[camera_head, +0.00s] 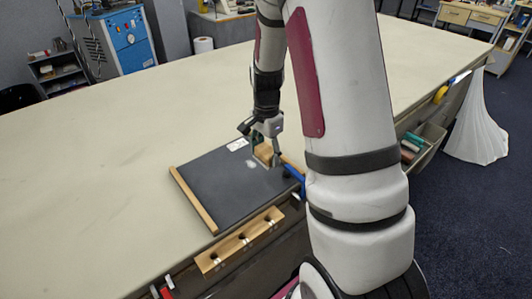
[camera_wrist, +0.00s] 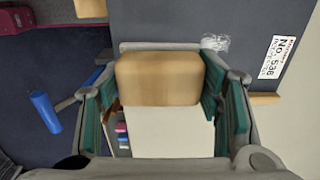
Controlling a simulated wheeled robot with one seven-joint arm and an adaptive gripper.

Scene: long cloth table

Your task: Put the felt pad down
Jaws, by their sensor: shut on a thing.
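The felt pad (camera_head: 264,152) shows as a tan, wood-coloured block with rounded corners. My gripper (camera_head: 266,149) is shut on it, pointing down over the right part of a dark slate board (camera_head: 222,187). In the wrist view the pad (camera_wrist: 160,79) sits between the green-lined fingers (camera_wrist: 160,95), gripped at its two ends. Its underside is hidden, and I cannot tell whether it touches the board. A white smudge (camera_wrist: 215,42) lies on the board beside the pad.
The board has wooden end strips (camera_head: 194,200) and a white label (camera_wrist: 278,57). A wooden rail with holes (camera_head: 240,240) is on the table's front edge. A blue-handled thing (camera_head: 294,171) juts out near the gripper. The cloth table (camera_head: 110,150) is clear to the left.

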